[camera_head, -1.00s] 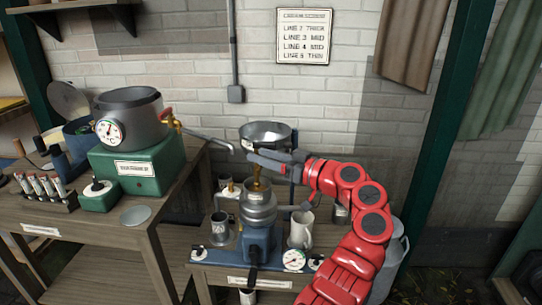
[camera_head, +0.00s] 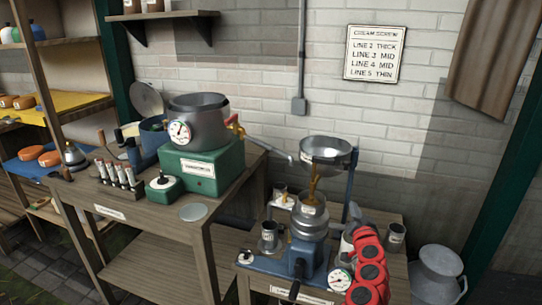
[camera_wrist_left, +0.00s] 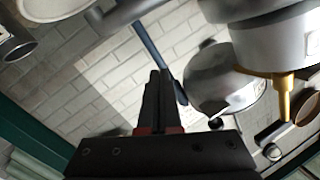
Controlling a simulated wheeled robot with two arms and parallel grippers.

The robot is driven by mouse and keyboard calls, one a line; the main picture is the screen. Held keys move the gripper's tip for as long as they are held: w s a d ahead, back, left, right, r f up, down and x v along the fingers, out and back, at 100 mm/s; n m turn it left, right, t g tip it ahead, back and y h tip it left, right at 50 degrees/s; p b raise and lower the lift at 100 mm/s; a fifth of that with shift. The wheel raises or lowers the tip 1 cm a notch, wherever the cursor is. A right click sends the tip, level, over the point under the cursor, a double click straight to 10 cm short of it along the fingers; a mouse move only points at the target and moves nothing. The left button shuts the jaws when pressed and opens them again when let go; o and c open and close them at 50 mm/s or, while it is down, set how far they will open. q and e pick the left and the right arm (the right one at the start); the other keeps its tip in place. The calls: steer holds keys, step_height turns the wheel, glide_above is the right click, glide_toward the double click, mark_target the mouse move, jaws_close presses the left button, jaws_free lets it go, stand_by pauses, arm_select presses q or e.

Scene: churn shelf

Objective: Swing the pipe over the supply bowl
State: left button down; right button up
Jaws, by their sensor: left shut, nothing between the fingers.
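The thin grey pipe (camera_head: 270,146) runs from the red-handled tap on the grey pot toward the right. Its tip is close to the left rim of the supply bowl (camera_head: 326,150), and I cannot tell whether it is over the rim. The bowl stands on a blue post above the separator (camera_head: 309,222), with an amber stream or spout beneath it. My left gripper (camera_wrist_left: 158,75) is shut and empty. In the head view it is low, right of the separator, partly hidden by its red arm, and apart from the pipe. My right gripper is not in view.
The grey pot (camera_head: 197,122) sits on a green base on the left table. A metal cup (camera_head: 268,237), a pale mug and another cup (camera_head: 395,236) crowd around the separator. A milk churn (camera_head: 435,274) stands at the right. A wall sign (camera_head: 374,53) hangs behind.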

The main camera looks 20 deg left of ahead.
arm_select(q)
steer(key=s+d+f+m+t+h, duration=0.2)
steer(key=s+d+f+m+h, duration=0.5)
steer(key=f+h, duration=0.4)
steer(key=s+a+r+n+h+p, duration=0.1)
steer(key=s+a+r+p, duration=0.4)
steer(key=a+r, duration=0.6)
steer(key=s+a+r+n+h+p, duration=0.1)
steer(key=s+a+r+p, duration=0.6)
steer(key=a, duration=0.7)
steer(key=s+a+r+n+h+p, duration=0.1)
steer(key=s+a+r+p, duration=0.3)
steer(key=a+r, duration=0.75)
steer(key=f+p+x, duration=0.2)
steer(key=x, duration=1.1)
steer(key=shift+w+f+t, duration=0.25)
steer(key=shift+t, duration=0.15)
steer(key=shift+a, duration=0.1)
